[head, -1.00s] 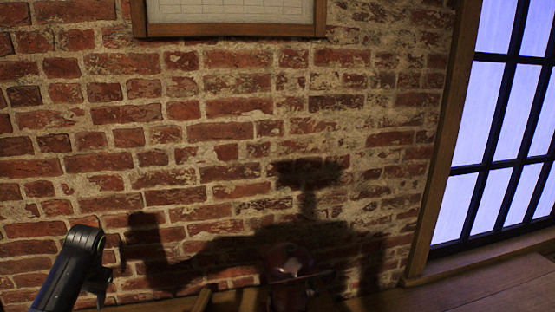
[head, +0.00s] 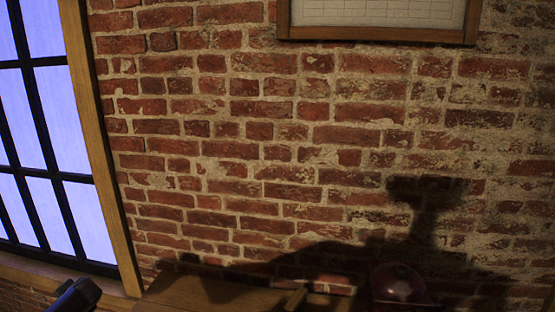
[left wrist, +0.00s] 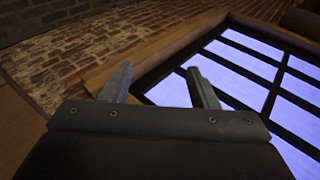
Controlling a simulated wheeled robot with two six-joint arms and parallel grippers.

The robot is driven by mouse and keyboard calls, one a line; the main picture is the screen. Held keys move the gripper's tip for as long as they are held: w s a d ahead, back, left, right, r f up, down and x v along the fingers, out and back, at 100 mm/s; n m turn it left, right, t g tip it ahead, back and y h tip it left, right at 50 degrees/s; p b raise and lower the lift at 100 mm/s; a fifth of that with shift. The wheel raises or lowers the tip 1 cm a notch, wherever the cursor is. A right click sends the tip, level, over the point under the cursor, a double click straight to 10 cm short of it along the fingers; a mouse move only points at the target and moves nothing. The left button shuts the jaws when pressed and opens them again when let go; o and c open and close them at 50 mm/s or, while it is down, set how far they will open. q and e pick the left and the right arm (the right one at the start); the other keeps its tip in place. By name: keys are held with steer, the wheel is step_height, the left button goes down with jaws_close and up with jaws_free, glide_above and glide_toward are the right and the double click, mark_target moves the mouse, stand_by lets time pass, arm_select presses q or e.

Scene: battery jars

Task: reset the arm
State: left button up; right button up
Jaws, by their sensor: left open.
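My left gripper (left wrist: 160,86) shows in the left wrist view with its two fingers apart and nothing between them. Past its fingertips are the window and its wooden frame. In the head view only a dark part of my left arm (head: 77,295) shows at the bottom left edge, and its fingers cannot be made out. My right gripper is in neither view. No battery or jar shows clearly.
A brick wall (head: 250,150) fills most of the head view. A window (head: 62,120) with dark bars is at the left. A framed sheet (head: 380,14) hangs above. Wooden furniture (head: 190,292) and a dark red rounded object (head: 398,284) stand low against the wall.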

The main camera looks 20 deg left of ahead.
arm_select(q)
steer(key=s+a+f+m+t, duration=0.1)
steer(key=s+a+f+m, duration=0.2)
steer(key=s, duration=0.9)
steer(key=s+a+f+m, duration=0.1)
steer(key=s+a+f, duration=0.3)
steer(key=s, duration=0.8)
steer(key=s+d+f+n+h, duration=0.1)
steer(key=s+d+f+h, duration=0.1)
steer(key=d+f, duration=1.05)
steer(key=s+d+f+n+h, duration=0.1)
steer(key=s+d+f+h, duration=0.1)
steer(key=d+f, duration=1.05)
steer(key=d+f+n+h, duration=0.1)
steer(key=d+f+h, duration=0.25)
steer(key=d, duration=1.35)
steer(key=d+f+n+h, duration=0.15)
steer(key=d+f, duration=0.25)
steer(key=d, duration=1.2)
step_height(320, 180, down, 15)
steer(key=b, duration=1.4)
steer(key=shift+s+d+m+b, duration=0.15)
steer(key=shift+s+m+b, duration=0.15)
steer(key=shift+s+m, duration=0.15)
steer(key=shift+r, duration=0.15)
